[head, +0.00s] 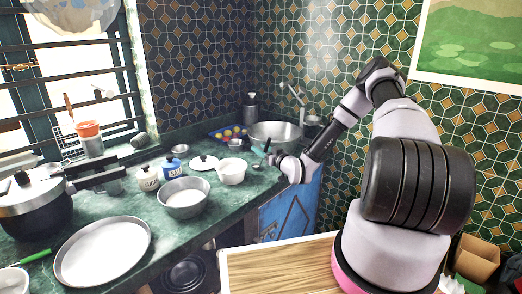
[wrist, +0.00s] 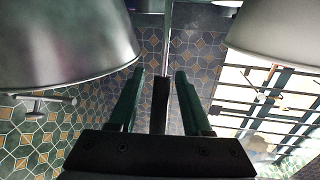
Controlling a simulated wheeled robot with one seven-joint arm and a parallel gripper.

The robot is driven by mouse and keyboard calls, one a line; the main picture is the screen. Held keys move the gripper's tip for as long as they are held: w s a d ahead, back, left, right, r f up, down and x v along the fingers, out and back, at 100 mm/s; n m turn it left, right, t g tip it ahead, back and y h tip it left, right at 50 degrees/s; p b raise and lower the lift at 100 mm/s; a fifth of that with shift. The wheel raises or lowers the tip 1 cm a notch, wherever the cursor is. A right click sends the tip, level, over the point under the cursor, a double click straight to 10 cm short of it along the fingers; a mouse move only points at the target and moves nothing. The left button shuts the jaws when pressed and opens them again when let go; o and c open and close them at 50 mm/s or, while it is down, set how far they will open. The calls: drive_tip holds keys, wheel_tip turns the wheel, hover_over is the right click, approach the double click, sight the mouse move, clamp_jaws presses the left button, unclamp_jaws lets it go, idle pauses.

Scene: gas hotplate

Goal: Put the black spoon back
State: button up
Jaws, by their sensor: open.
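My gripper (head: 268,154) is low over the right end of the green counter in the head view, between the white bowl and the steel basin. In the wrist view its two green fingers (wrist: 158,90) stand apart, so it is open. A dark narrow bar (wrist: 160,105) shows between the fingers, with a gap on each side. It may be the black spoon's handle, but I cannot tell for sure. I cannot make out the spoon clearly in the head view, where the hand covers that spot.
A white bowl (head: 231,171) is just left of my gripper, and a steel basin (head: 275,134) is behind it. Two small jars, a steel bowl (head: 183,196), a round tray (head: 103,250) and a pot (head: 34,203) stand on the counter further left. A wooden board (head: 275,268) is in front.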

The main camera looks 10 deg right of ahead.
drive_tip(key=v, duration=1.2)
drive_tip(key=w+d+r+n+g+h, duration=0.1)
drive_tip(key=w+d+r+g+h, duration=0.1)
drive_tip(key=d+r+g+h, duration=0.45)
drive_tip(key=s+r+m+h, duration=0.1)
drive_tip(key=s+r, duration=0.1)
drive_tip(key=r, duration=0.4)
drive_tip(key=s+r+m+g, duration=0.1)
drive_tip(key=s+r, duration=0.1)
drive_tip(key=r, duration=0.3)
drive_tip(key=s+r+m+h, duration=0.1)
drive_tip(key=s+r, duration=0.2)
drive_tip(key=r, duration=0.3)
drive_tip(key=s+a+r+m+y, duration=0.1)
drive_tip(key=s+a+r+m, duration=0.1)
drive_tip(key=s+r, duration=0.3)
drive_tip(key=s+a+r+m+g+y, duration=0.1)
drive_tip(key=s+r, duration=0.4)
drive_tip(key=s, duration=0.6)
drive_tip(key=s+a+r+m+y, duration=0.1)
drive_tip(key=s+a+r+m, duration=0.2)
drive_tip(key=s+r, duration=0.2)
drive_tip(key=s, duration=0.3)
drive_tip(key=shift+a+m+g, duration=0.15)
drive_tip(key=shift+m+g, duration=0.15)
drive_tip(key=shift+g, duration=0.05)
drive_tip(key=shift+s, duration=0.1)
